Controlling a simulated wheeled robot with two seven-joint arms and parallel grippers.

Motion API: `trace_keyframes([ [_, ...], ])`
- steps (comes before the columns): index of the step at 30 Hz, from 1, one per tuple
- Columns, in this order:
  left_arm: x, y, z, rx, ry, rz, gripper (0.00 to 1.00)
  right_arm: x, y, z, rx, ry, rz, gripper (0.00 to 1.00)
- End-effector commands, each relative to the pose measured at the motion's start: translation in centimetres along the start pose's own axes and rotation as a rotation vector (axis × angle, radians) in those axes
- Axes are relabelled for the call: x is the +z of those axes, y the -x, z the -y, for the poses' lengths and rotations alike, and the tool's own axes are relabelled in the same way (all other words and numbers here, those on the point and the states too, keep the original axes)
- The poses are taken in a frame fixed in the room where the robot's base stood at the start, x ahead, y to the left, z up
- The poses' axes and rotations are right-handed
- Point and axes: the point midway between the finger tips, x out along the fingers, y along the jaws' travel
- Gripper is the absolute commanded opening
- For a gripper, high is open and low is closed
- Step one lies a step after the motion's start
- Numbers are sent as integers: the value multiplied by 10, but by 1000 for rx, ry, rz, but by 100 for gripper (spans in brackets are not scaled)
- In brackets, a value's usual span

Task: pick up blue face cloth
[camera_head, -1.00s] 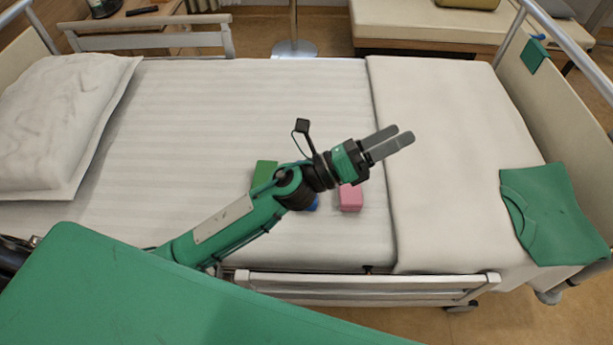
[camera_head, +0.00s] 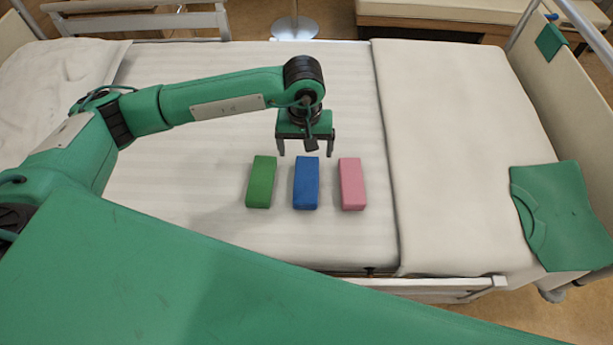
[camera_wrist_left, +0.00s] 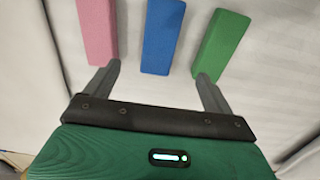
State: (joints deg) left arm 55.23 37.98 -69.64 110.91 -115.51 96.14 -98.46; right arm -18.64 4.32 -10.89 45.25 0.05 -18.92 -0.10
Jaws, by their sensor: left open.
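The blue face cloth (camera_head: 306,184) is a folded block lying on the white bed sheet, between a green cloth (camera_head: 261,182) and a pink cloth (camera_head: 352,184). My left gripper (camera_head: 306,152) is open and points down just behind the blue cloth's far end, apart from it as far as I can tell. In the left wrist view the blue cloth (camera_wrist_left: 161,38) lies ahead, between the lines of the two open fingers (camera_wrist_left: 160,84), with nothing held. The pink cloth (camera_wrist_left: 97,28) and green cloth (camera_wrist_left: 220,44) lie to either side. My right gripper is not in view.
A folded cream blanket (camera_head: 455,150) covers the bed's right part, with a green garment (camera_head: 563,213) at its edge. A pillow (camera_head: 55,100) lies at the left. A bed rail (camera_head: 440,287) runs along the near side. The sheet in front of the cloths is clear.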

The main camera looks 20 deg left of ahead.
Motion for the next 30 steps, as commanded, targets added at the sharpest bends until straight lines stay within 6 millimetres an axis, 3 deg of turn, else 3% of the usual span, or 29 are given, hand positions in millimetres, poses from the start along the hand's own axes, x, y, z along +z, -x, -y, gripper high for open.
trace_keyframes([
  [15,-2,-79,4,-16,-4,-6,87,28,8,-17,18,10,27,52],
  [23,2,-99,1,-16,-4,-3,87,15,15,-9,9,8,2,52],
  [26,4,-113,-1,-16,-4,-2,87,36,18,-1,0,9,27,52],
  [30,3,-131,-1,-15,-3,-4,87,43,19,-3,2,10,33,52],
])
